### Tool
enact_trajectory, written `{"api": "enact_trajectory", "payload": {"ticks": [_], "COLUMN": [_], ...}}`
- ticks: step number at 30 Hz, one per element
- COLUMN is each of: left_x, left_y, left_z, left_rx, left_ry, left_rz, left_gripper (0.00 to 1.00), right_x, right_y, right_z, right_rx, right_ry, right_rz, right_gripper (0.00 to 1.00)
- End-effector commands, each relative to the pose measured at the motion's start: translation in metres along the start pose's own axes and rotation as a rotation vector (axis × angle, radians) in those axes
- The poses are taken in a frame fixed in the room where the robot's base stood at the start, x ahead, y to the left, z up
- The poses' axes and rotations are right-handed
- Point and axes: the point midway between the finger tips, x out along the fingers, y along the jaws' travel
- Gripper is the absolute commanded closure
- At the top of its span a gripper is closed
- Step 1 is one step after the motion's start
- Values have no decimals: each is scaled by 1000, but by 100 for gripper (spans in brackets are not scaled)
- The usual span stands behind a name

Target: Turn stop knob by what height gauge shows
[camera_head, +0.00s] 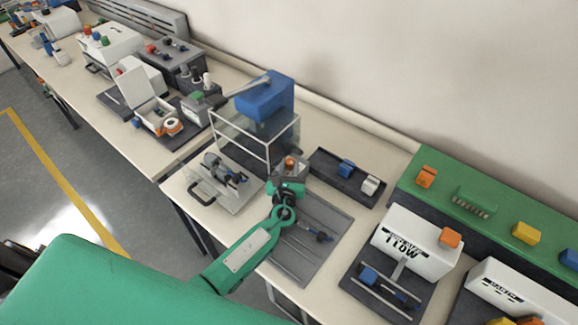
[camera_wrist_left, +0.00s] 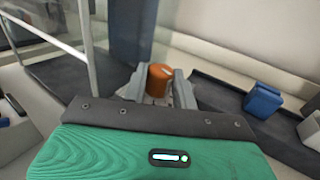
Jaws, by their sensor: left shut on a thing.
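The height gauge (camera_head: 400,238) is a white box on a dark base at the lower right of the head view. Its face shows dark lettering that seems to read "1 LOW". The stop knob appears to be the small orange cylinder (camera_wrist_left: 160,76) with a pale mark on top in the left wrist view; it also shows in the head view (camera_head: 290,161). My left gripper (camera_wrist_left: 158,88) is shut on this orange knob, its grey fingers on both sides. It is in front of the clear-walled press. The knob's lower part is hidden. My right gripper is not in view.
A blue-topped frame with clear walls (camera_head: 268,138) stands just behind my left gripper. A dark tray (camera_head: 335,182) with a blue and a white block is to its right. A grey plate (camera_head: 325,215) lies in front.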

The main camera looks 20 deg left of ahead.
Motion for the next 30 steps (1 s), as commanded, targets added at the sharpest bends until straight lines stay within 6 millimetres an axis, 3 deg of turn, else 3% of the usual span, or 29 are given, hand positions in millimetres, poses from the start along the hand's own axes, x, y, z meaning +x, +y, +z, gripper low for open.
{"api": "enact_trajectory", "payload": {"ticks": [15, 30], "left_x": [2, 2], "left_y": [-8, -8], "left_z": [-4, -1], "left_rx": [-2, 1], "left_ry": [2, 1], "left_rz": [389, 536], "left_gripper": [95, 95], "right_x": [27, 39], "right_y": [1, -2], "right_z": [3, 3], "right_rx": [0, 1], "right_ry": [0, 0], "right_rz": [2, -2], "right_gripper": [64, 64]}}
